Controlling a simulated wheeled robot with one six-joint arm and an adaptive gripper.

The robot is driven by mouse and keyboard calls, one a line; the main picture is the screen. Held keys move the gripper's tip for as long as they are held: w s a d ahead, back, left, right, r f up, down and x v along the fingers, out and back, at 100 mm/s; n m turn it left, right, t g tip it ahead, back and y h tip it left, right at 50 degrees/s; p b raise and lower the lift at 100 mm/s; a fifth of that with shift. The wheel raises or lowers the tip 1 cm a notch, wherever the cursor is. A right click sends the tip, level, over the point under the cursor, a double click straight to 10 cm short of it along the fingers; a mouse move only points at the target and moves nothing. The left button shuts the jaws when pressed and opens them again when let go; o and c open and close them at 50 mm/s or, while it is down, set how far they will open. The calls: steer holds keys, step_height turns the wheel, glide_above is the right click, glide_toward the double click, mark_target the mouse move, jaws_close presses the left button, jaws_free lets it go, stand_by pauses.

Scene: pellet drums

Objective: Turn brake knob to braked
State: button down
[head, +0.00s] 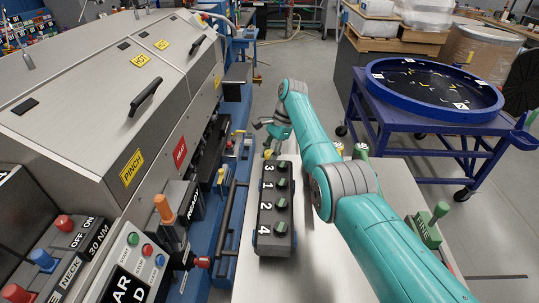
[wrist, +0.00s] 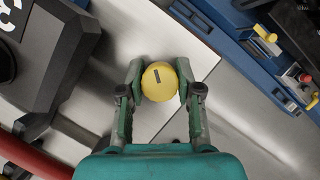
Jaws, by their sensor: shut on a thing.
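A round yellow knob (wrist: 159,82) with a short dark slanted mark on its face is in the middle of the wrist view. My gripper (wrist: 160,86) is shut on it, one finger on each side. No brake or braked label can be read near it. In the head view my gripper (head: 268,130) is at the far end of my teal arm, beyond the black numbered box. The knob cannot be made out clearly between the fingers there.
The black box (head: 264,243) with several green knobs stands on the pale tabletop (head: 315,275). A large grey machine (head: 75,110) with PINCH and HOT labels is on the left. A blue round tray (head: 370,90) on a purple cart stands at the back right. Another yellow knob (wrist: 264,32) is at upper right.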

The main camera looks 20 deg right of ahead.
mark_target(270, 152)
stand_by(0.4)
steer(key=c, duration=0.8)
jaws_free()
steer(key=shift+o, duration=0.2)
step_height(270, 152, up, 10)
